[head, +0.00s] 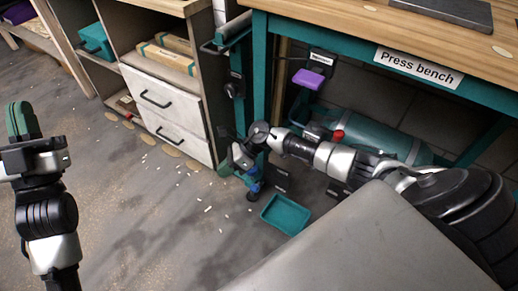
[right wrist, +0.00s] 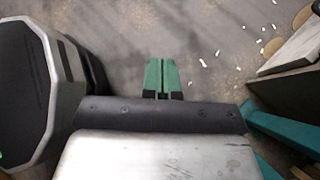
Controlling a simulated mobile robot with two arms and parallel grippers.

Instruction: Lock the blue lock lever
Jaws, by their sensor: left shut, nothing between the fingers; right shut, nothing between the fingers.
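A small blue part (head: 254,186), which looks like the blue lock lever, is low by the foot of the teal bench leg in the head view. My right gripper partly covers it, so its position is unclear. My right gripper (head: 227,170) points down just left of this part; I cannot tell whether they touch. In the right wrist view, its green fingers (right wrist: 162,77) are together and empty above the floor; no blue lever is visible there. My left gripper (head: 22,120) is shut, empty and raised at the left, far from the bench.
The press bench (head: 408,100) stands at the right, with a teal cylinder (head: 375,135) and a purple block (head: 308,79) beneath. A teal tray (head: 286,214) lies on the floor nearby. A drawer cabinet (head: 160,103) stands close left. Open floor with pale scraps lies at left.

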